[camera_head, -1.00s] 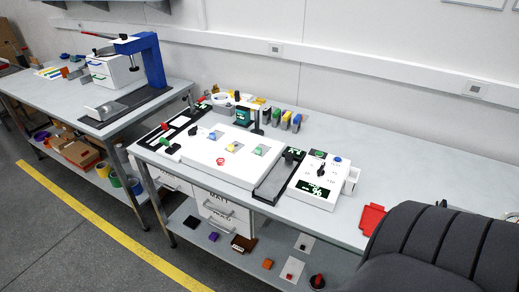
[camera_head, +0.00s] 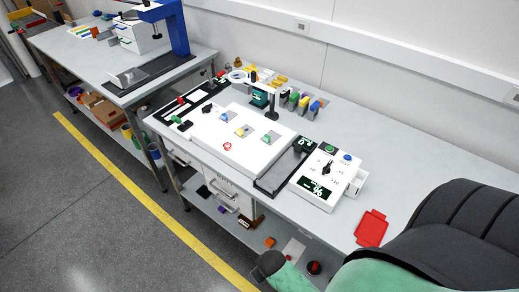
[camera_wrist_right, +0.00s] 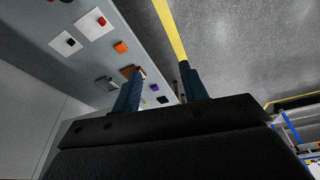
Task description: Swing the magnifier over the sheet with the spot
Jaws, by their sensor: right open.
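The white light panel (camera_head: 208,134) lies on the near bench in the head view. Small blue (camera_head: 225,117), yellow (camera_head: 243,131) and green (camera_head: 270,138) pieces stand on it, apparently at separate sheets. No spot can be made out on any sheet. A dark post (camera_head: 272,105) rises behind the panel with a thin arm at its top, which seems to be the magnifier's stand. A pale ring (camera_head: 237,76) lies farther back; I cannot tell whether it is the lens. My right gripper (camera_wrist_right: 161,70) is open and empty, away from the panel, with the lower shelf beyond it. My left gripper is not in view.
A control box (camera_head: 320,180) with knob and buttons stands right of the panel. A red tray (camera_head: 371,228) lies near the bench's front edge. Several coloured holders (camera_head: 294,100) stand behind the panel. The lower shelf (camera_wrist_right: 92,68) holds small blocks. The bench's right rear is clear.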

